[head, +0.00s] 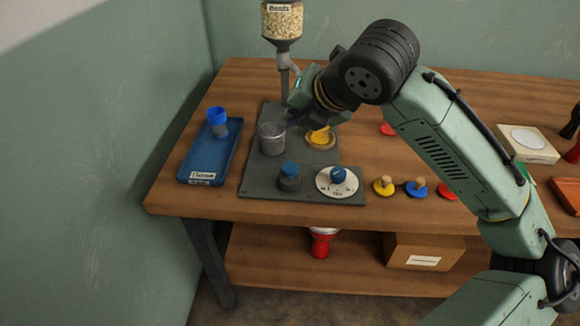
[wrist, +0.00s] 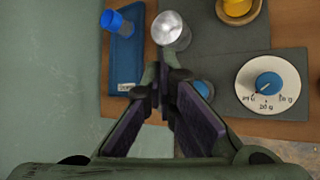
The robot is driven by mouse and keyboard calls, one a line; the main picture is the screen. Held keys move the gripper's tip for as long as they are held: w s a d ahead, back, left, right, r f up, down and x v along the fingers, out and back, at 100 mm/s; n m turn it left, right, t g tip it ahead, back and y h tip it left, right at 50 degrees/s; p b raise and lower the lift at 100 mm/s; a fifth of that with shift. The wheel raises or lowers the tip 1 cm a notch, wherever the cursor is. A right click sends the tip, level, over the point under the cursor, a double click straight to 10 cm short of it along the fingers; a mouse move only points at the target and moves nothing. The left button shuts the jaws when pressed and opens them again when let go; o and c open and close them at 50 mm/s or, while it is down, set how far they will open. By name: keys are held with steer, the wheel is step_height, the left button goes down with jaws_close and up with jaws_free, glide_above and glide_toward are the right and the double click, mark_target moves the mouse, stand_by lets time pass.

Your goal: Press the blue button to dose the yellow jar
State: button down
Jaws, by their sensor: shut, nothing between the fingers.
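The blue button (head: 289,168) is a blue cap on a dark round base at the front of a grey plate (head: 257,185). In the wrist view the button (wrist: 204,88) is partly hidden behind a finger. A yellow item (head: 320,133), perhaps the jar, sits in a round yellow dish at the plate's right; its shape is partly hidden by my gripper. A grey metal cup (head: 271,140) stands on the plate's left. My gripper (head: 293,119) is shut and empty, above the plate behind the button and apart from it. Its fingers (wrist: 163,76) meet in the wrist view.
A beads hopper (head: 282,22) with a spout hangs at the back. A dial (head: 324,188) with a blue knob is right of the button. A blue tray (head: 190,163) holding a blue-topped container lies left. Several knobbed discs, including a yellow one (head: 384,190), lie right.

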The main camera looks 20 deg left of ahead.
mark_target(293, 166)
step_height(293, 166, down, 8)
steer(key=b, duration=0.6)
steer(key=shift+f, duration=0.15)
steer(key=shift+f, duration=0.1)
stand_by(0.9)
steer(key=shift+f+b, duration=0.3)
steer(key=shift+b, duration=0.15)
steer(key=shift+f+b, duration=0.8)
steer(key=shift+f, duration=0.25)
stand_by(0.8)
steer(key=shift+r, duration=0.15)
steer(key=shift+r+p, duration=1.2)
steer(key=shift+r, duration=0.1)
step_height(293, 166, up, 5)
steer(key=p, duration=0.4)
steer(key=shift+r, duration=0.1)
